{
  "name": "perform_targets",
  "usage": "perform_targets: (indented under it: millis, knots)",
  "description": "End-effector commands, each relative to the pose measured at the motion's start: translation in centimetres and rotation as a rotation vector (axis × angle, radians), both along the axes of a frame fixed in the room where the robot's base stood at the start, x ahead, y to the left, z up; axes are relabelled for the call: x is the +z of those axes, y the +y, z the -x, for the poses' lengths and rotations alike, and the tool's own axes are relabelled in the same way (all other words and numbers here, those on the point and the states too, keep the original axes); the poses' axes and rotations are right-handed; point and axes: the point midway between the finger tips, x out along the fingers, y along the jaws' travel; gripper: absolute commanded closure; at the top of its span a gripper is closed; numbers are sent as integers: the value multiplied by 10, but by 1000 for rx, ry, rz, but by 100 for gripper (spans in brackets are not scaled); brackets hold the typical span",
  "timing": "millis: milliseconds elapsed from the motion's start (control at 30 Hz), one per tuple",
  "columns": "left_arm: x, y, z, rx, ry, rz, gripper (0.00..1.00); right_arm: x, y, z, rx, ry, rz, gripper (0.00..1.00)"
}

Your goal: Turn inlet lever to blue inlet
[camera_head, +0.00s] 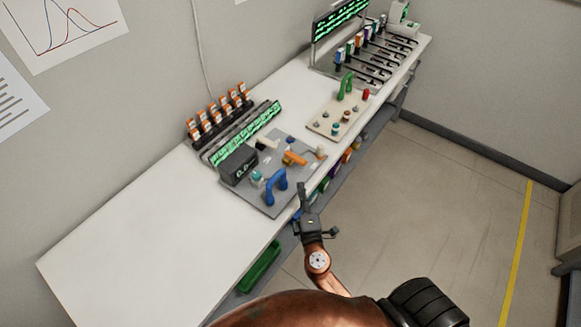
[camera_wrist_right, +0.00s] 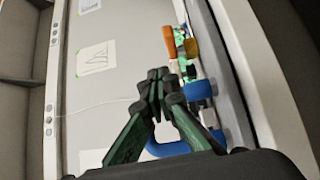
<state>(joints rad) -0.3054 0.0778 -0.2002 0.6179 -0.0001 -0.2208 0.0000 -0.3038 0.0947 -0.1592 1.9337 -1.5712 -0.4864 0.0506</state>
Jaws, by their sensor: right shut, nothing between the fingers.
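The grey classifier panel (camera_head: 268,206) lies on the white bench. An orange lever (camera_head: 293,158) sits on it, with a pale knob (camera_head: 320,152) to its right. A blue arched handle (camera_head: 275,187) stands near the panel's front, and a small teal knob (camera_head: 256,176) is beside it. Which part is the blue inlet, I cannot tell. My right gripper (camera_head: 303,190) is shut and empty by the panel's front edge, right of the blue handle. The right wrist view shows its closed fingertips (camera_wrist_right: 158,75) with the blue handle (camera_wrist_right: 200,90) partly behind them. My left gripper is not in view.
A dark display box (camera_head: 238,165) stands at the panel's left. A rack of orange-capped vials (camera_head: 218,112) is behind it. A cream board with a green handle (camera_head: 346,86) lies farther right. The bench's left part (camera_head: 125,235) is clear.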

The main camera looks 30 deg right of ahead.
Motion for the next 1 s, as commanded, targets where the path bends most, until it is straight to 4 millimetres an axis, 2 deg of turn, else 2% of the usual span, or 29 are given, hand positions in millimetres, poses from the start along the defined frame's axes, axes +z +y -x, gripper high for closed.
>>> perform_targets:
  millis: [33,100,567,667,1000]
  knots:
    - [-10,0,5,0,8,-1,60,-19,-1,1,-2,15,0,100]
    - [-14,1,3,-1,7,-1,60,-24,-1,1,-2,19,-1,100]
    - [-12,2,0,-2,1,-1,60,-24,-2,-3,-1,20,-4,100]
    - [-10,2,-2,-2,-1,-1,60,-22,-6,-12,-1,18,-4,100]
    - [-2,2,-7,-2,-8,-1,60,-23,-28,-67,-1,19,-4,100]
